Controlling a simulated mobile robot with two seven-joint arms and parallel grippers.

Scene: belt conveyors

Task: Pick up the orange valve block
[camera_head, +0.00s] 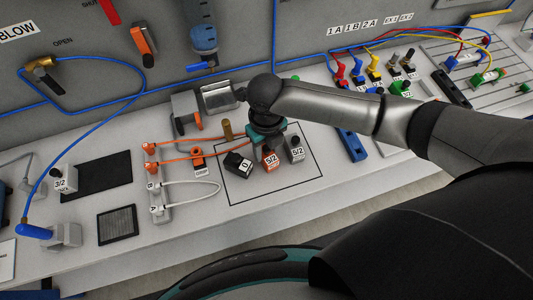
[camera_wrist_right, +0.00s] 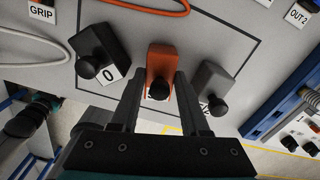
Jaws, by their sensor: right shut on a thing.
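The orange valve block (camera_head: 270,163), marked 5/2, stands inside a black outlined square on the pale bench. It also shows in the wrist view, where the orange block (camera_wrist_right: 162,62) has a black knob facing the camera. My right gripper (camera_head: 268,147) comes down over it from behind. In the wrist view, the two fingers of my right gripper (camera_wrist_right: 158,85) lie on either side of the block, shut on it. The block appears to be still at the bench surface; a small lift cannot be told. My left gripper does not show.
A black block (camera_head: 238,163) marked 0 stands close on the left, and a grey block (camera_head: 295,149) close on the right. Orange and white hoses run from ports at the left. A blue fitting (camera_head: 351,145) lies farther right. The square's front part is clear.

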